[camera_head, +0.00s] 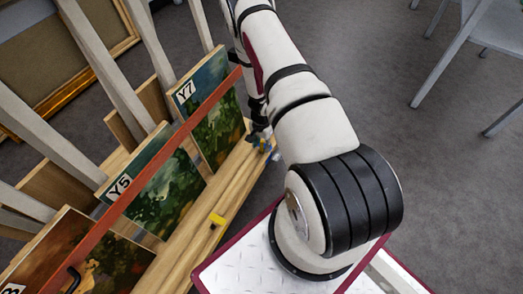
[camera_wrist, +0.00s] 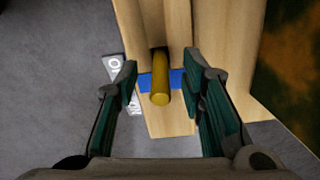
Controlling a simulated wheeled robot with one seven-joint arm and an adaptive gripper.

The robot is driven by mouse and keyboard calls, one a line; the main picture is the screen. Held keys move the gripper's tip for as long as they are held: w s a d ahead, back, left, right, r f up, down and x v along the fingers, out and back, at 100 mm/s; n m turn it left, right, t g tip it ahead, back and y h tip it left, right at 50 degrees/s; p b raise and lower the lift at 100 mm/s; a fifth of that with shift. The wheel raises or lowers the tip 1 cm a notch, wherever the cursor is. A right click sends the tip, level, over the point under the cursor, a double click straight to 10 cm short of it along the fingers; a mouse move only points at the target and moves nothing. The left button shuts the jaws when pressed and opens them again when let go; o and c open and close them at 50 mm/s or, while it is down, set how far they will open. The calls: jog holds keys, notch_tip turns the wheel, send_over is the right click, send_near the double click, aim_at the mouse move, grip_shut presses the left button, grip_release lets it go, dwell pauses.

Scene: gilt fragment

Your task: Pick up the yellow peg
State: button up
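The yellow peg (camera_wrist: 160,90) is a rounded rod in the wrist view, standing out from a pale wooden ledge (camera_wrist: 168,127) with a blue patch (camera_wrist: 177,79) behind it. My gripper (camera_wrist: 160,76) is open, with one green-padded finger on each side of the peg and a visible gap on both sides. In the head view my gripper (camera_head: 262,138) is small and partly hidden by my arm, at the far end of the ledge (camera_head: 205,232). Small blue and yellow bits show there, but the peg is not clear.
A yellow piece (camera_head: 217,220) sits nearer on the ledge. Paintings labelled Y7 (camera_head: 213,100) and Y5 (camera_head: 160,190) lean behind a red bar (camera_head: 160,153) beside the ledge. A white label (camera_wrist: 114,68) shows left of the peg. Grey chairs (camera_head: 480,45) stand at right; floor between is clear.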

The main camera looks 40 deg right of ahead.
jog(key=shift+r, duration=0.1)
grip_shut()
